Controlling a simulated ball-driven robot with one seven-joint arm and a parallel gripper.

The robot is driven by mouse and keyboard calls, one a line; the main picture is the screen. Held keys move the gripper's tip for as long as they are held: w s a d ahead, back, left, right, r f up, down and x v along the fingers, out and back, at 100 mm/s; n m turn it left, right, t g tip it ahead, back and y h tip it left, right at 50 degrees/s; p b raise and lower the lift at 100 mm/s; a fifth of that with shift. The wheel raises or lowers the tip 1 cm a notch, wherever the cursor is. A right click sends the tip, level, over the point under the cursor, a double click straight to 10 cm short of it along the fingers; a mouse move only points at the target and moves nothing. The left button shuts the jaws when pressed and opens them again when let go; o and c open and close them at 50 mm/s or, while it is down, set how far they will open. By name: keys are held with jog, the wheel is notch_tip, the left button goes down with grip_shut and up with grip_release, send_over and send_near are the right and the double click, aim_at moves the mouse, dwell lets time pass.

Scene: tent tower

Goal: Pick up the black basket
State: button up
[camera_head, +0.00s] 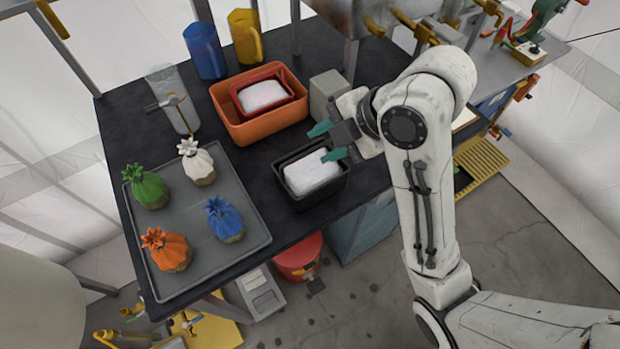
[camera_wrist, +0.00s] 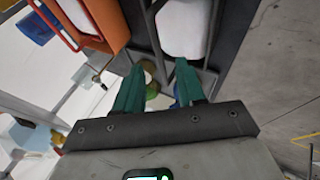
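The black basket (camera_head: 294,201) stands on the dark table, right of the grey tray, with a white block (camera_head: 312,173) inside it. In the wrist view the black basket (camera_wrist: 222,62) is ahead of the fingers, with the white block (camera_wrist: 184,28) in it. My gripper (camera_head: 326,142) is at the basket's right back side, its teal fingers spread apart. One fingertip is near the basket's back edge, the other over its right side; I cannot tell whether they touch. In the wrist view my gripper (camera_wrist: 160,82) shows open with nothing clearly between the fingers.
An orange crate (camera_head: 262,134) holding a red basket (camera_head: 290,88) is behind the black basket. A grey box (camera_head: 328,96) stands close behind my gripper. The grey tray (camera_head: 262,222) with several colored sacks is at left. Blue and yellow jugs stand at the back.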

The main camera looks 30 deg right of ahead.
aim_at(312, 151)
jog(key=shift+x, duration=2.7)
jog(key=shift+c, duration=0.4)
grip_shut()
